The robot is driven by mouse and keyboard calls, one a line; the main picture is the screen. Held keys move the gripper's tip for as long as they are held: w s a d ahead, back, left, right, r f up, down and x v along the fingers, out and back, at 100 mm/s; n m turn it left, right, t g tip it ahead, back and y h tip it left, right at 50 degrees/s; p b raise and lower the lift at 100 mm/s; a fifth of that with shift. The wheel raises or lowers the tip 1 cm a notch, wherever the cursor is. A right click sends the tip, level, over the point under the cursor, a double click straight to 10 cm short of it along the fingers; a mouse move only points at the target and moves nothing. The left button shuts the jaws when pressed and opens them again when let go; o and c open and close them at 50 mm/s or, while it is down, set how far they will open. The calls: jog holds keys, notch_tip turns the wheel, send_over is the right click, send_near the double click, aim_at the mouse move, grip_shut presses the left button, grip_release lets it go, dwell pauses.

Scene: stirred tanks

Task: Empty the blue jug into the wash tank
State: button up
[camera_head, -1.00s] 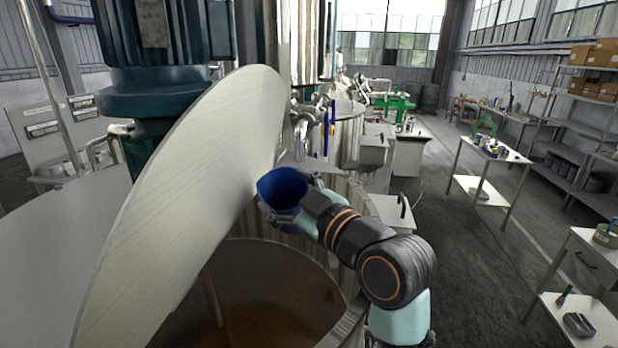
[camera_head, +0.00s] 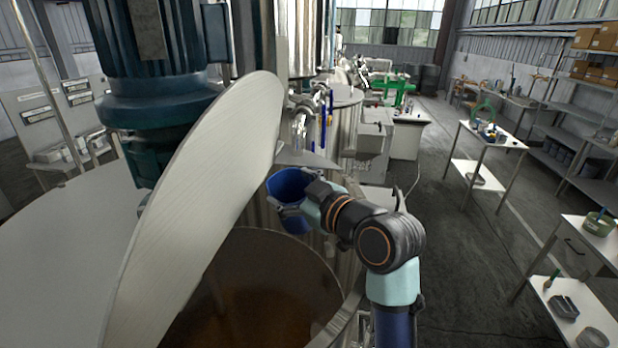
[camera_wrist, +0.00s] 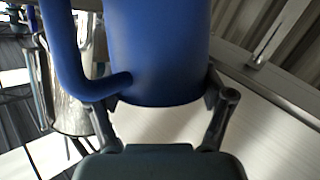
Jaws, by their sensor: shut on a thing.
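The blue jug (camera_head: 289,190) is in my gripper (camera_head: 307,205), above the right rim of the open tank. In the wrist view the jug (camera_wrist: 160,50) fills the upper middle, with its handle (camera_wrist: 65,60) at the left. My gripper (camera_wrist: 160,110) is shut on the jug, a finger on either side. In the head view the jug's mouth faces up and is tilted somewhat; its contents cannot be made out. The tank (camera_head: 330,262) has brown liquid (camera_head: 255,300) inside, and its half lid (camera_head: 200,190) stands raised on the left. I see no label naming it the wash tank.
The raised lid stands close to the left of the jug. A blue motor housing (camera_head: 160,90) rises behind the lid. Another metal tank (camera_head: 345,120) stands further back. Side tables (camera_head: 490,140) and shelves line the right, with open floor (camera_head: 450,230) between.

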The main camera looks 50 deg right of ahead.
aim_at(282, 173)
jog(key=shift+w+a+r+y+p, duration=0.15)
jog(key=shift+w+a+r+p, duration=0.1)
jog(key=shift+w+r+p, duration=0.45)
jog(key=shift+w+a+r+y+p, duration=0.2)
jog(key=shift+w+r+p, duration=0.15)
jog(key=shift+r+p, duration=0.35)
jog(key=r+p, duration=0.1)
jog(key=r, duration=0.1)
jog(key=r+p, duration=0.1)
jog(key=shift+w+a+r+g+p, duration=0.25)
jog(key=shift+a+g+p, duration=0.05)
jog(key=shift+a+p, duration=0.05)
jog(key=shift+m+g+y, duration=0.25)
jog(key=shift+m+g, duration=0.15)
jog(key=shift+m, duration=0.3)
jog(key=shift+s+a+r+p, duration=0.1)
jog(key=shift+s+r+p, duration=0.3)
jog(key=shift+r+p, duration=0.9)
jog(key=shift+s+r+p, duration=0.35)
jog(key=shift+r+p, duration=0.8)
jog(key=shift+p, duration=0.4)
jog(key=shift+s+a+r+p, duration=0.1)
jog(key=shift+s+r+p, duration=0.3)
jog(key=shift+r+p, duration=0.9)
jog(key=shift+f, duration=0.1)
jog(key=s+a+r+m+g, duration=0.1)
jog(key=s+r, duration=0.2)
jog(key=s, duration=0.2)
jog(key=shift+a+y, duration=0.3)
jog(key=shift+s, duration=0.1)
